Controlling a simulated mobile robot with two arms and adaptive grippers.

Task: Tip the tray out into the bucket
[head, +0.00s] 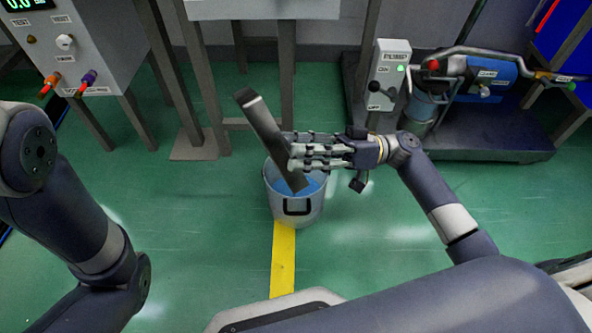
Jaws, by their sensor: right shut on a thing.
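The tray (260,122) is a long, dark grey piece, steeply tilted, with its upper end leaning to the left and its lower end over the bucket. My right gripper (300,152) is shut on it from the right, and its fingers hide part of it. The bucket (297,208) is light grey with a dark handle and stands on the floor below the tray. Blue shows inside it, but I cannot tell what the blue is. My left arm comes in at the left; its gripper is not in view.
A grey cabinet (95,40) with knobs stands at the upper left. A yellow line (283,262) runs over the green floor. Floor on both sides of the bucket is clear.

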